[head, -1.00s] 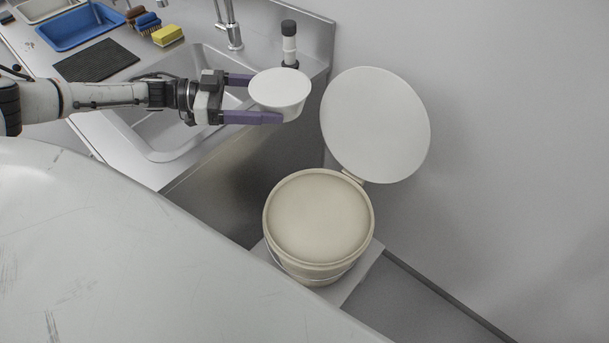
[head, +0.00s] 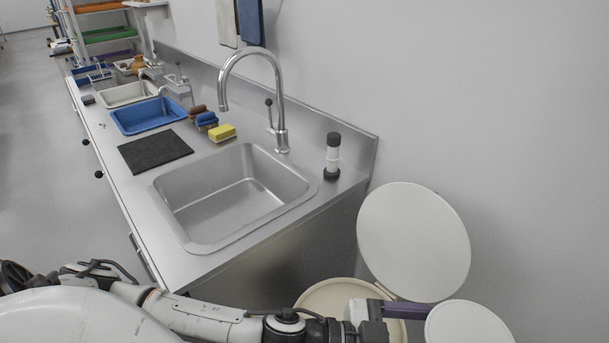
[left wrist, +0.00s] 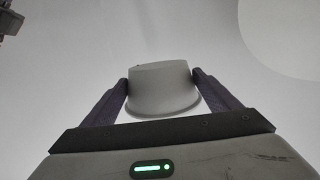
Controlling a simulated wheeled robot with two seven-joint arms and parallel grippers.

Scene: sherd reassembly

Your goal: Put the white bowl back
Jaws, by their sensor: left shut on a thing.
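The white bowl (head: 468,324) is at the lower right of the head view, its round face upward and its lower part cut off by the frame edge. My left gripper (head: 428,322) is shut on it, holding it in the air. In the left wrist view the bowl (left wrist: 163,85) sits between the two dark purple fingers of the left gripper (left wrist: 163,92), one on each side. In the head view one finger shows clearly; the other is not visible. My right gripper is not in view.
A cream bucket (head: 322,298) stands below my left arm, partly hidden, its round lid (head: 413,240) raised against the wall. The steel sink (head: 235,195) is empty. Its counter holds a black mat (head: 155,150), yellow sponge (head: 222,133), blue basin (head: 148,115) and black-and-white cylinder (head: 332,157).

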